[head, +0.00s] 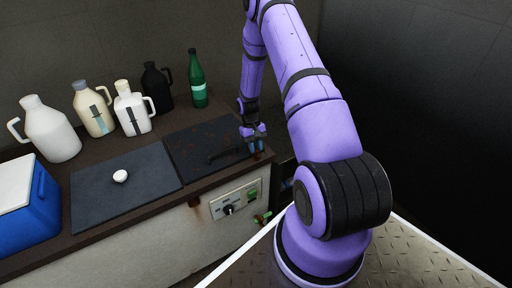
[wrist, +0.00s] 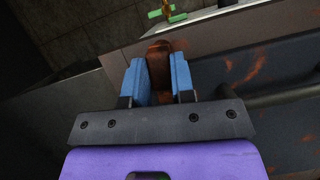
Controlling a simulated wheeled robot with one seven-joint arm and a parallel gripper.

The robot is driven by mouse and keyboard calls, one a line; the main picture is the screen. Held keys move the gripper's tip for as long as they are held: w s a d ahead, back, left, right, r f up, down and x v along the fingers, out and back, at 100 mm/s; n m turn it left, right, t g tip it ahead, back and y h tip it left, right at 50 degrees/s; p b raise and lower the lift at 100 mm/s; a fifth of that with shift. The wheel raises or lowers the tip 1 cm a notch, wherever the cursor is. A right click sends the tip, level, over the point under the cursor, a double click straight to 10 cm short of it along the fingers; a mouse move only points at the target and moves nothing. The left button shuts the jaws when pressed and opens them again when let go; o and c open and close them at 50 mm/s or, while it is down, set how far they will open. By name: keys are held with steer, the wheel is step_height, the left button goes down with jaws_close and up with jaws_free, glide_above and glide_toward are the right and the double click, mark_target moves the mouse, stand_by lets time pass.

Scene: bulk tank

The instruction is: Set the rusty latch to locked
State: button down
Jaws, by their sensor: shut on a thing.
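The rusty latch (wrist: 159,64) is a narrow brown-orange bar at the edge of the tank top in the wrist view. It lies between the two blue fingers of my gripper (wrist: 158,78), which is shut on it. In the head view my gripper (head: 257,148) is at the right front corner of the rust-marked dark lid (head: 205,138). The latch is mostly hidden by the fingers there, and I cannot read its setting.
A dark handle (head: 228,153) lies on the rusty lid. A control panel (head: 236,200) and a brass valve with a green handle (head: 262,218) are on the front below. Several jugs and a green bottle (head: 197,80) stand behind. A blue cooler (head: 42,205) sits left.

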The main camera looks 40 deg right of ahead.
steer(key=shift+n, duration=0.6)
steer(key=c, duration=1)
jaws_free()
steer(key=shift+o, duration=0.2)
steer(key=a+v, duration=0.1)
steer(key=v, duration=0.9)
steer(key=shift+w+d+r, duration=0.25)
steer(key=shift+d+r, duration=0.1)
